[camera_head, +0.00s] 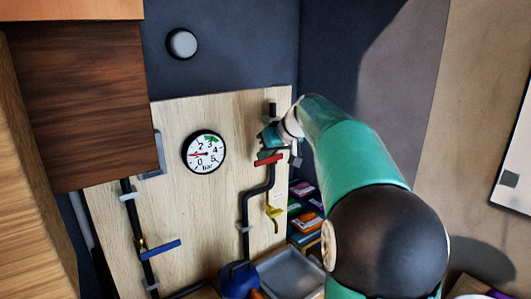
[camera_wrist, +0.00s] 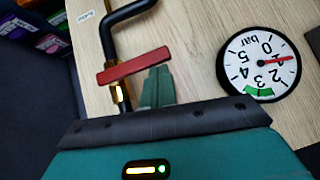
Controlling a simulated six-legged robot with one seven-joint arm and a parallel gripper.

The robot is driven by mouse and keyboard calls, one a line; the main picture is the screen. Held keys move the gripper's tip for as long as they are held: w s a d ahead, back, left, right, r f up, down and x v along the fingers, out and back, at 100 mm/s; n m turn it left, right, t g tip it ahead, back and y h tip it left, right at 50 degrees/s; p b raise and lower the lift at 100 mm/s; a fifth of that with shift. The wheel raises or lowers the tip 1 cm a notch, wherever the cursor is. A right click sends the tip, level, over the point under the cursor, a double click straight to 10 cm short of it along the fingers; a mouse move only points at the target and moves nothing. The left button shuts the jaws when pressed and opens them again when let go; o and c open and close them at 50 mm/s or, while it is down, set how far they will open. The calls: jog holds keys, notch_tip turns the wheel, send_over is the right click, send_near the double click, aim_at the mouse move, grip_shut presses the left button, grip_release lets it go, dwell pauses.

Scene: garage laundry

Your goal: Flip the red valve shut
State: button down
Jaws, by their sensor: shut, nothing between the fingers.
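The red valve handle (camera_head: 269,160) is a flat bar on a dark pipe on the wooden board. It lies across the pipe in both views. In the wrist view, the red handle (camera_wrist: 134,66) sits over a brass valve body (camera_wrist: 119,97). My gripper (camera_head: 264,146) is just above the handle in the head view. In the wrist view, my gripper's teal fingers (camera_wrist: 157,84) are together and empty, with their tips close to the handle's right half. I cannot tell whether they touch it.
A round gauge (camera_head: 204,152) is left of the red valve, its red needle pointing left. A yellow handle (camera_head: 274,212) is below the red one, and a blue handle (camera_head: 160,247) is at lower left. A wooden cabinet (camera_head: 85,100) juts out at left. A grey bin (camera_head: 292,274) stands below.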

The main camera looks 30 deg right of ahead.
jog(key=w+r+v, duration=0.1)
jog(key=v, duration=1.4)
jog(key=s+a+f+m+g+h, duration=0.1)
jog(key=s+a+f, duration=0.45)
jog(key=a, duration=0.35)
jog(key=s+a+f+g, duration=0.1)
jog(key=s+a+f, duration=0.45)
jog(key=a, duration=0.25)
jog(key=s+a+f, duration=0.3)
jog(key=s+f, duration=0.3)
jog(key=f, duration=0.1)
jog(key=s+a+f+g+h, duration=0.1)
jog(key=s+a+f, duration=0.3)
jog(key=s+f, duration=0.2)
notch_tip(320, 180, down, 2)
jog(key=shift+s+f+h, duration=0.2)
jog(key=shift+s+h, duration=0.1)
jog(key=shift+s, duration=0.05)
jog(key=c, duration=2.2)
grip_release()
jog(key=shift+a, duration=0.15)
